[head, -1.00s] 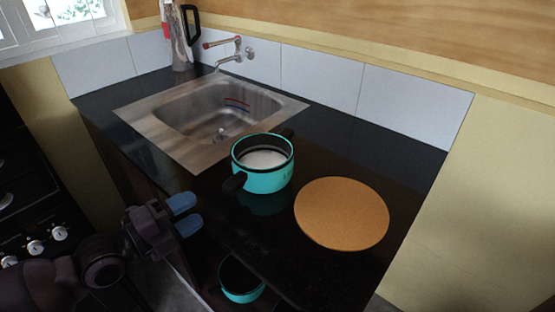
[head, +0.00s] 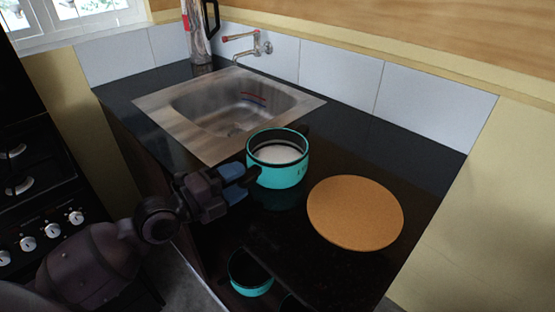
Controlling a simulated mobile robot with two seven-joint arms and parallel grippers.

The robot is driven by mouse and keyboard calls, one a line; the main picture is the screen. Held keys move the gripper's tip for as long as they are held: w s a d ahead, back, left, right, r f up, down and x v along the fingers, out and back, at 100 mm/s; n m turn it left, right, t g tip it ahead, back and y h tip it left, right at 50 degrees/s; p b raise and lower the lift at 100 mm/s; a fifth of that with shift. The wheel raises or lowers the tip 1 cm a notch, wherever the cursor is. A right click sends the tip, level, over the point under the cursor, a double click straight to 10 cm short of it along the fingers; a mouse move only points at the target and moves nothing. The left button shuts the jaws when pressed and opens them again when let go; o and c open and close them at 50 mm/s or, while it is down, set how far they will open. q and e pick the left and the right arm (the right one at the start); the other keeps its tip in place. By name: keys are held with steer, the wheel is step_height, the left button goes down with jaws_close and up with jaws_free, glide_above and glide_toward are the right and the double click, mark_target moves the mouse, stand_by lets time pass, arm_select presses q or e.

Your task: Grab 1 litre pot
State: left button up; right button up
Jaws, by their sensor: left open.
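A turquoise pot (head: 279,178) with a black rim and white contents stands upright on the black countertop, between the sink and a round cork mat. Its short black handle points left toward my left gripper. My left gripper (head: 238,184) has blue fingertips and is open at the handle. The fingertips partly overlap the handle in the picture, and I cannot tell whether they touch it. A second turquoise pot (head: 250,275) sits lower down, below the counter edge. My right gripper is not in view.
The cork mat (head: 355,213) lies right of the pot. A steel sink (head: 215,150) and wall tap (head: 248,46) are behind left. A metal flask (head: 197,35) stands at the back. A black stove (head: 35,190) is at the left. The counter's far right is clear.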

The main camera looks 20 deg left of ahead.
mark_target(259, 169)
arm_select(q)
steer(key=shift+x, duration=1.75)
steer(key=shift+a, duration=0.1)
jaws_close()
steer(key=shift+r, duration=0.1)
